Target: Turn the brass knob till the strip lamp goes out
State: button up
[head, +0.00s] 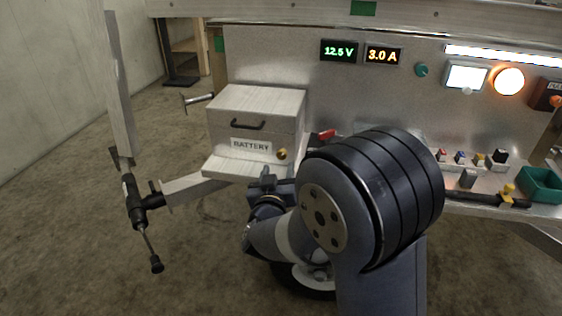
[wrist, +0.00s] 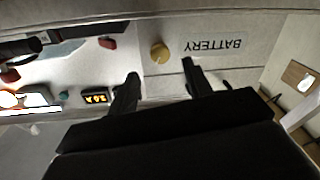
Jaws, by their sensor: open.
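The brass knob (head: 282,154) sits on the front of the pale box at the right of its BATTERY label (head: 251,145). The strip lamp (head: 500,55) at the upper right of the panel is lit white. My gripper (head: 268,178) is just below and left of the knob in the head view, partly hidden by my arm. In the wrist view, which is upside down, my gripper (wrist: 160,70) is open. The brass knob (wrist: 160,52) lies ahead between its two fingertips, with no clear contact. The strip lamp (wrist: 30,111) also glows there.
The panel carries a green display (head: 339,51), an amber display (head: 383,55), a lit white screen (head: 466,76) and a glowing round orange lamp (head: 509,81). Small coloured parts and a green tray (head: 541,184) are on the right. A black-jointed pole (head: 133,200) stands left.

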aim_at(281, 156)
jog(key=w, duration=0.6)
jog(key=shift+w+d+b, duration=0.1)
jog(key=shift+d+b, duration=0.25)
jog(key=shift+b, duration=0.05)
jog(key=shift+c, duration=0.2)
jog(key=c, duration=0.9)
jog(key=shift+f, duration=0.1)
jog(key=shift+c, duration=0.2)
